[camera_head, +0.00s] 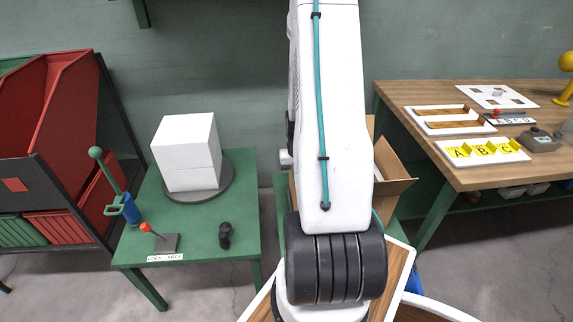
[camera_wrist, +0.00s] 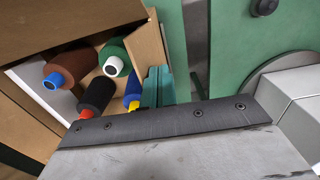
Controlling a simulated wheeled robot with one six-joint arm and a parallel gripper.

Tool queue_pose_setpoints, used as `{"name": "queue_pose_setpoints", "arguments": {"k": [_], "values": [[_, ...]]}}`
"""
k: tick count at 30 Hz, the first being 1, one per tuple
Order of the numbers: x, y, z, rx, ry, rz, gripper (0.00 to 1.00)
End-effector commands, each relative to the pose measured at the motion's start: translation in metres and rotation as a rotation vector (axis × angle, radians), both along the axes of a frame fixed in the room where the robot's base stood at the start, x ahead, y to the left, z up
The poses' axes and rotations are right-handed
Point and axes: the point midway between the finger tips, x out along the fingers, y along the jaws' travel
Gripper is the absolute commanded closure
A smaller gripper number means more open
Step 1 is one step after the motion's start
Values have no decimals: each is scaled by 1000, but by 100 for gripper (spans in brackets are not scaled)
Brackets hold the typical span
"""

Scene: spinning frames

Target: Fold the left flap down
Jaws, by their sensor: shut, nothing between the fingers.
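An open cardboard box (camera_head: 391,165) stands behind my arm in the head view, mostly hidden; its right flap (camera_head: 398,187) sticks outward. In the wrist view the box (camera_wrist: 25,95) holds several thread spools, among them a brown one (camera_wrist: 75,62) and a green one (camera_wrist: 115,57). A short tan panel (camera_wrist: 150,50) stands on the box side nearest the green table and appears to be the left flap, seemingly raised. My gripper (camera_wrist: 158,88) has its teal fingers shut and empty, close beside this panel; I cannot tell whether they touch.
A wooden workbench (camera_head: 430,95) stands to the right. Red bins (camera_head: 60,120) are at far left.

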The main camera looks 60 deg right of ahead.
Motion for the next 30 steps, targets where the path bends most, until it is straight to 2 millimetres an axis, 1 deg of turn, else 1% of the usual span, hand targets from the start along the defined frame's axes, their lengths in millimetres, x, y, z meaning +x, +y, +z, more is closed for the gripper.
{"name": "queue_pose_setpoints", "arguments": {"k": [8,21,30], "values": [[-2,-2,-1,0,0,0,100],[-27,-23,-11,1,1,-1,100],[-28,-24,-11,0,0,1,100]]}}
